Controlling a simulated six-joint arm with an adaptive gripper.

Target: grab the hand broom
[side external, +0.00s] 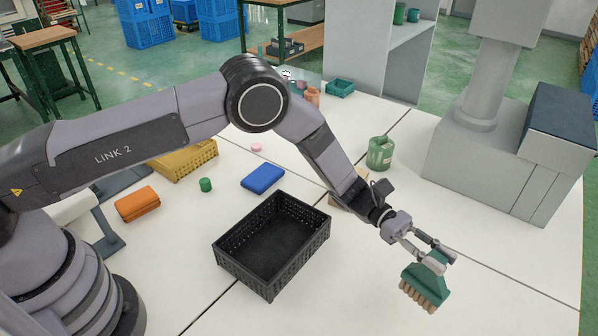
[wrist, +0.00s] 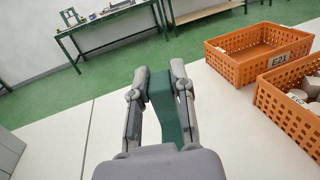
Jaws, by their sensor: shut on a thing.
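The hand broom (side external: 425,284) is green with tan bristle tufts along its lower edge. In the side external view it is at the right, with its bristles pointing down. My gripper (side external: 434,256) is shut on its upper green part. The broom looks raised above the white table, but the exact gap cannot be told. In the wrist view the green broom (wrist: 166,105) shows between the two fingers of my gripper (wrist: 160,88); its bristles are hidden there.
An empty black crate (side external: 272,245) stands left of my gripper. A green pot (side external: 380,153) stands behind. A grey machine (side external: 500,150) fills the back right. In the wrist view, orange crates (wrist: 255,52) stand at the right. The white table (side external: 500,285) is bare around the broom.

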